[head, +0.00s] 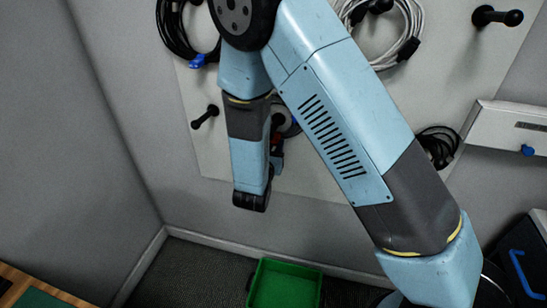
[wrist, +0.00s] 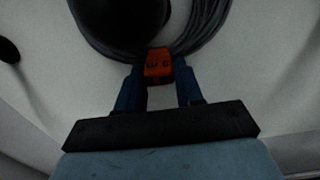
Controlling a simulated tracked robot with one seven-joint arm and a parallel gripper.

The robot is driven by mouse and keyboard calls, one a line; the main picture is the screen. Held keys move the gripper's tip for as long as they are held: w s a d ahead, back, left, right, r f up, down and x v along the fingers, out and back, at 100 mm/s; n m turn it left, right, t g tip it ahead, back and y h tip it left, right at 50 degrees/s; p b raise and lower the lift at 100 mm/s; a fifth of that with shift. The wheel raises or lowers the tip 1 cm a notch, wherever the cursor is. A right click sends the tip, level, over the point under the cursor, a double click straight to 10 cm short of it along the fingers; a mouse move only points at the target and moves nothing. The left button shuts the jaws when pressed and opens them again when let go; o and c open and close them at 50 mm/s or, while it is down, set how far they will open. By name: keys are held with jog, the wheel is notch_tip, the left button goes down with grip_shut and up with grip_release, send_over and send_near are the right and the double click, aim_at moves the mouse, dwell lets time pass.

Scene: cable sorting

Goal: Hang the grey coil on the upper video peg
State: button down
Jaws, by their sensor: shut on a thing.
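My gripper (wrist: 160,82) is shut on the orange clip (wrist: 159,63) at the bottom of a dark grey coil (wrist: 205,35) in the wrist view. A large dark round form (wrist: 122,22), like a peg end, fills the middle of the loop close to the camera. I cannot tell whether the coil rests on it. In the head view my gripper (head: 277,146) is at the board, mostly behind my arm, and only a bit of the held coil (head: 291,128) shows. The peg labels are not readable.
A light grey coil (head: 408,22) hangs at the board's upper right, a black coil (head: 176,30) at upper left, another (head: 440,145) at right. Bare pegs stand at left (head: 205,117) and upper right (head: 497,16). A green bin (head: 285,285) is on the floor.

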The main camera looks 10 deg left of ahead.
jog(key=f, duration=0.5)
jog(key=shift+w, duration=0.25)
jog(key=c, duration=0.7)
grip_release()
jog(key=shift+r, duration=0.1)
